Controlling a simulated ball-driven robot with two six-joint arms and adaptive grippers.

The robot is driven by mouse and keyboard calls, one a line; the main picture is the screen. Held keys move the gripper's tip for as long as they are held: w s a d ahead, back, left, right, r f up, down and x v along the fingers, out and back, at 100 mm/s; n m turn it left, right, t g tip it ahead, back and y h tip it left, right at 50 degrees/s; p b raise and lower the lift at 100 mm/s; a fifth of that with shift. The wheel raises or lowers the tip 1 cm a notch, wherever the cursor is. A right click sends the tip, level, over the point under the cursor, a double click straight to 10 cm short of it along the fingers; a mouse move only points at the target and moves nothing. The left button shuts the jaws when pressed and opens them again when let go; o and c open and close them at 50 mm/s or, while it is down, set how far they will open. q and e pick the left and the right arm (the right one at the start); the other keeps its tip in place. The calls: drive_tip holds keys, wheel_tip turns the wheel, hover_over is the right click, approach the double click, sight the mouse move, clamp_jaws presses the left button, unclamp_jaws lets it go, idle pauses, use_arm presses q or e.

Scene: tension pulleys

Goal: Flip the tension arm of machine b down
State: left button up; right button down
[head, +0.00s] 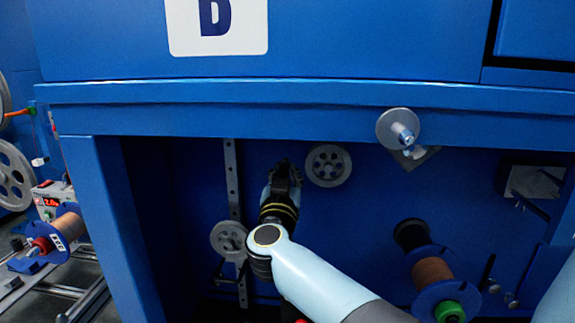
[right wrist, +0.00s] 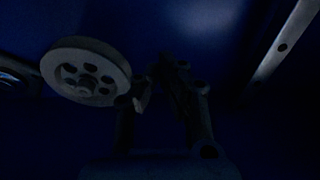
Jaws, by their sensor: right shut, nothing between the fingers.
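Machine b is the blue cabinet with a white letter sign (head: 216,26), whose top is cut off. In its recess, an upright grey perforated bar (head: 232,180) runs down behind a grey pulley (head: 229,240); a small link hangs below. Which part is the tension arm is unclear. My right gripper (head: 287,172) is shut and empty, between the bar and a second grey pulley (head: 327,165). The dark right wrist view shows my right gripper's fingers (right wrist: 160,80) beside a holed pulley (right wrist: 87,70), with a pale bar (right wrist: 285,42) at upper right. My left gripper is out of view.
A silver roller (head: 397,128) sticks out from the cabinet's front ledge. A copper wire spool (head: 433,270) stands at the lower right of the recess. The blue left post (head: 120,220) bounds it. Another spool (head: 70,228) and red-displayed device are further left.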

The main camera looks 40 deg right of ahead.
drive_tip(key=shift+r, duration=0.95)
